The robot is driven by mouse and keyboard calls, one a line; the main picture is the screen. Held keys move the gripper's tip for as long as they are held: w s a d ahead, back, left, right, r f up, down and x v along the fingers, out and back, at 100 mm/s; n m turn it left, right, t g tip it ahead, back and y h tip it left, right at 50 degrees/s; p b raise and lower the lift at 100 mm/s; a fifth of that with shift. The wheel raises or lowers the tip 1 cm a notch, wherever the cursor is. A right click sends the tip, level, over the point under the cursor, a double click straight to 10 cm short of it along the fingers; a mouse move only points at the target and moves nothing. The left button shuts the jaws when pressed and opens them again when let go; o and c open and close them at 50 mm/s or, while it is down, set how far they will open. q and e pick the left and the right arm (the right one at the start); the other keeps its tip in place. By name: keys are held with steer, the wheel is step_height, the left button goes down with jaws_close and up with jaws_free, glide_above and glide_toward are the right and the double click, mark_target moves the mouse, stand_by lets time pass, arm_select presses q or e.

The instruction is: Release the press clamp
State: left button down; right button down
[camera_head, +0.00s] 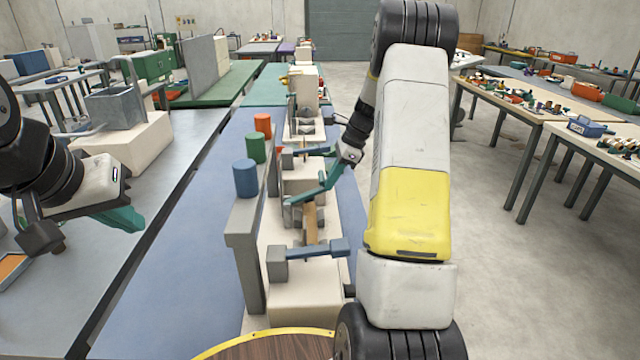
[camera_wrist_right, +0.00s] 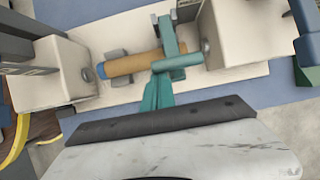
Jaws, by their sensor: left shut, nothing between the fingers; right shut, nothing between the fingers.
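A winder stands on the blue bench, with a tan roll (camera_head: 311,222) lying lengthwise in it. The roll also shows in the right wrist view (camera_wrist_right: 130,65). A blue lever bar (camera_head: 318,250) on a grey block crosses the near end, and a second blue bar (camera_head: 308,151) lies further back. I cannot tell for sure which part is the press clamp. My right gripper (camera_head: 302,198) is shut and empty, its teal fingers low over the far end of the roll; contact is unclear. My left gripper (camera_head: 132,219) is shut and empty, left of the winder above the grey table.
Pale blocks rise around the roll. A round wooden top (camera_head: 270,348) with a yellow rim is in front. Open floor lies to the right.

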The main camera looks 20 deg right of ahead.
steer(key=w+a+r+g+h, duration=0.1)
steer(key=a+r+h, duration=0.2)
steer(key=a, duration=0.2)
steer(key=w+a+r+g+h, duration=0.1)
steer(key=a+r+h, duration=0.2)
steer(key=a, duration=0.3)
steer(key=shift+w+r+h, duration=0.35)
steer(key=shift+w+h, duration=0.05)
steer(key=shift+h, duration=0.4)
step_height(320, 180, up, 10)
steer(key=shift+a+f, duration=0.15)
steer(key=shift+f, duration=0.1)
